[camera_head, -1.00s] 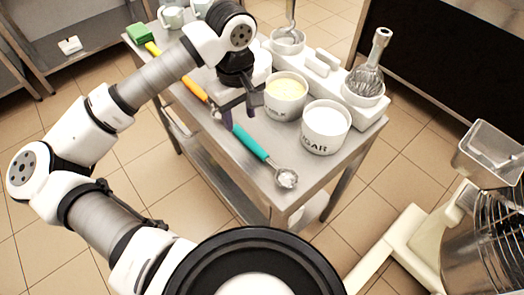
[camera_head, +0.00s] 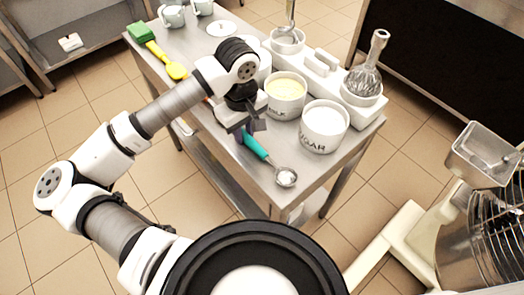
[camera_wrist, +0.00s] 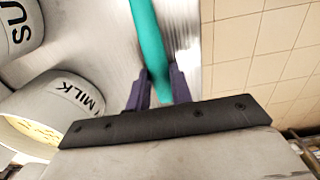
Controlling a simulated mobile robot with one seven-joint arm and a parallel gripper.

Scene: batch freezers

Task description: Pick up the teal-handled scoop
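The teal-handled scoop (camera_head: 255,145) lies along the front edge of the steel table, its metal bowl holding white stuff and pointing to the near right. My gripper (camera_head: 247,133) is low over the far part of the handle. In the wrist view the teal handle (camera_wrist: 150,40) runs down between the two dark purple fingers of my gripper (camera_wrist: 158,78). The fingers stand close together, one on each side of the handle, and look closed on it. Contact with the tabletop cannot be told.
A milk pot (camera_head: 285,96) and a sugar pot (camera_head: 323,127) stand close behind the scoop. A whisk (camera_head: 367,80) rests in a pot on a white stand. A yellow utensil (camera_head: 172,66), a green block (camera_head: 140,32) and cups are at the table's far left.

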